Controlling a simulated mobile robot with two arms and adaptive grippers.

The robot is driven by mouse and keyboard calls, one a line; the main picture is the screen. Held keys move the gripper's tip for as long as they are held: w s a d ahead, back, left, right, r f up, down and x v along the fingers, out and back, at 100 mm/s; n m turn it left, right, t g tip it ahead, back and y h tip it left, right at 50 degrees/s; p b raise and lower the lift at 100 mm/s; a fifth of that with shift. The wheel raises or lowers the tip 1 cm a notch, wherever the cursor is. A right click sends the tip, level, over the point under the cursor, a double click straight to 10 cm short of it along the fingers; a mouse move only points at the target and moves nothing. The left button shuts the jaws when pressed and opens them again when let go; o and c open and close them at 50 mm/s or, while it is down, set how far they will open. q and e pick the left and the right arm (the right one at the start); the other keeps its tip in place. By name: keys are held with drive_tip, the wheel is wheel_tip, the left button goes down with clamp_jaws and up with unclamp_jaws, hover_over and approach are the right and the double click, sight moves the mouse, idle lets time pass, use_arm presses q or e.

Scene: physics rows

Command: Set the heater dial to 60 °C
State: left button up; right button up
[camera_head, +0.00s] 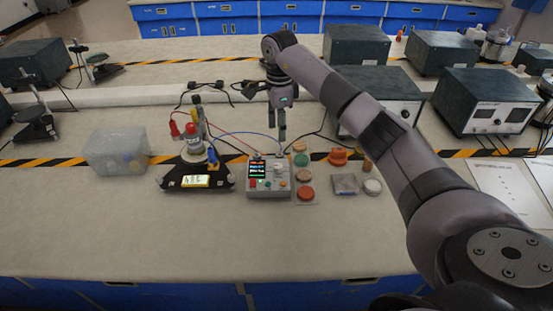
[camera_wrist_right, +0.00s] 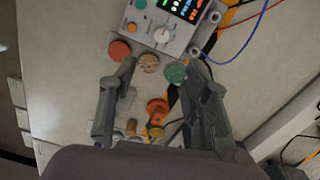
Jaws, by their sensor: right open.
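The heater control box (camera_head: 254,193) is a small grey unit with a lit screen, standing on the bench in the middle of the head view. Its white dial (camera_head: 280,168) is right of the screen. In the right wrist view the dial (camera_wrist_right: 162,35) shows near the top centre, its setting too small to read. My right gripper (camera_head: 282,140) points down behind the box in the head view. Its two fingers are spread and empty in the wrist view, with the dial beyond the gap between the tips. My left gripper is out of view.
Green (camera_head: 301,160), brown (camera_head: 303,175) and red (camera_head: 306,193) discs lie right of the box. A black stand (camera_head: 170,181) with a bottle and a clear bin (camera_head: 118,150) are to the left. Red and blue cables run behind. The front of the bench is clear.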

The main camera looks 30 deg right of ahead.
hover_over(278, 165)
wheel_tip(278, 165, down, 4)
drive_tip(key=shift+s+a+f+p, duration=0.1)
drive_tip(key=shift+s+f+p, duration=0.1)
drive_tip(key=shift+f+p, duration=0.7)
wheel_tip(278, 165, down, 5)
drive_tip(key=shift+f, duration=0.2)
wheel_tip(278, 165, down, 2)
drive_tip(key=shift+w+f+p, duration=0.1)
drive_tip(key=shift+p, duration=0.2)
drive_tip(key=shift+f, duration=0.45)
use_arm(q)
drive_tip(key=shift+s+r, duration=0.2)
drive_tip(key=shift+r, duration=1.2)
use_arm(e)
clamp_jaws()
